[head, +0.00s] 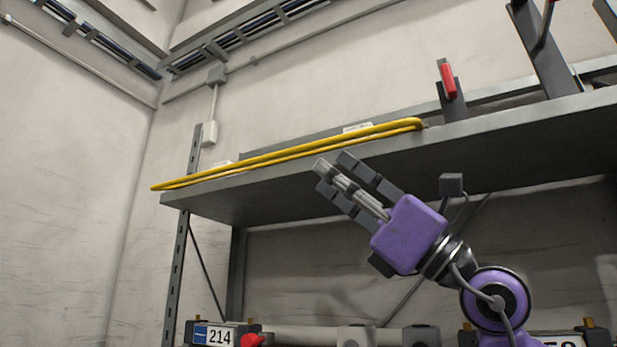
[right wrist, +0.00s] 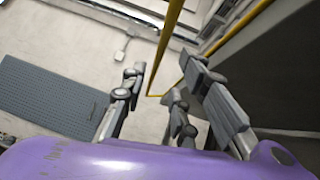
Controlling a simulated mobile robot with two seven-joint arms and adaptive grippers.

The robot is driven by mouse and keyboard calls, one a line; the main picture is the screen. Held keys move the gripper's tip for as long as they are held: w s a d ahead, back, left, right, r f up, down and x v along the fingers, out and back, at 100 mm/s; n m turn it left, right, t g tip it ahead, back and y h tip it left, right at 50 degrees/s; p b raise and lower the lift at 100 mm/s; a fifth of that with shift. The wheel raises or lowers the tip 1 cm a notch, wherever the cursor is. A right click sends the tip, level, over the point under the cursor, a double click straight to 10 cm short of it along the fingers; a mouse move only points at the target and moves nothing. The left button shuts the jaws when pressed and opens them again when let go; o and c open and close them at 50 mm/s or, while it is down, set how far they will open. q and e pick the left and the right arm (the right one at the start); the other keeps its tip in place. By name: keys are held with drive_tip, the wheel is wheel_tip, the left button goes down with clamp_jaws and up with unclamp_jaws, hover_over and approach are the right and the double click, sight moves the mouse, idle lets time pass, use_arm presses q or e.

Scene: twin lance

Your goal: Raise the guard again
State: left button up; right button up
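The guard appears to be the long yellow bar frame (head: 290,157) along the front of the high grey shelf in the head view. It looks like a narrow loop, with its left end just past the shelf's end. Its yellow bars also show in the right wrist view (right wrist: 169,45), beyond the fingers. My right gripper (head: 335,170), purple with grey fingers, is just below the bar in the head view. In the right wrist view its fingers (right wrist: 160,98) are spread with nothing between them. I cannot tell its distance from the bar. My left gripper is not in view.
The grey shelf (head: 270,198) runs across above my right gripper. A red-handled bracket (head: 448,82) stands on it at the right. Lower down are a box labelled 214 (head: 221,336) and a red knob (head: 250,340). The space left of the shelf post (head: 178,260) looks clear.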

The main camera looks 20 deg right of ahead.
sight(300, 148)
drive_tip(key=p+x, duration=0.1)
drive_tip(key=x, duration=0.2)
drive_tip(key=p+x, duration=0.1)
drive_tip(key=x, duration=0.3)
drive_tip(key=shift+s+a+r, duration=0.15)
drive_tip(key=shift+r, duration=0.05)
drive_tip(key=shift+w+a+r, duration=0.15)
drive_tip(key=shift+w+a, duration=0.1)
drive_tip(key=shift+c, duration=0.4)
clamp_jaws()
